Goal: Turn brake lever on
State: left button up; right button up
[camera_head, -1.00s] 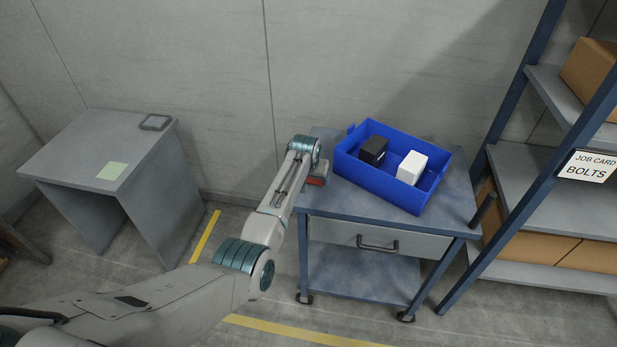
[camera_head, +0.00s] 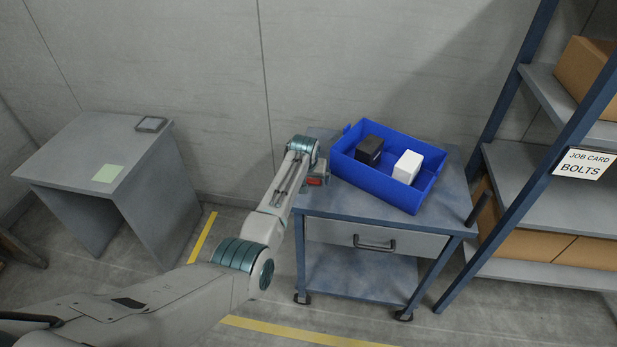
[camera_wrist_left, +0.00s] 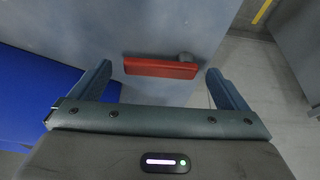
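The brake lever (camera_wrist_left: 160,68) is a red bar on a grey round pivot, on the grey-blue cart top near its edge. In the left wrist view it lies crosswise between the two fingers of my left gripper (camera_wrist_left: 162,86), which are wide apart and do not touch it. In the head view a bit of the red lever (camera_head: 314,181) shows beside the end of my left arm, at the cart's left side. The left fingers are hidden in the head view. My right gripper is not in view.
A blue bin (camera_head: 375,187) with a black box (camera_head: 369,150) and a white box (camera_head: 407,167) stands on the cart (camera_head: 335,207), close to the left gripper. A shelf rack (camera_head: 520,180) is at the right. A grey table (camera_head: 75,160) is at the left.

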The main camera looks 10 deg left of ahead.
pick_arm(q)
jog(key=shift+s+r, duration=0.15)
jog(key=shift+r, duration=0.35)
jog(key=b+v, duration=0.1)
jog(key=v, duration=0.8)
jog(key=shift+s+r+b, duration=0.2)
jog(key=shift+r+b, duration=0.15)
jog(key=shift+b, duration=0.05)
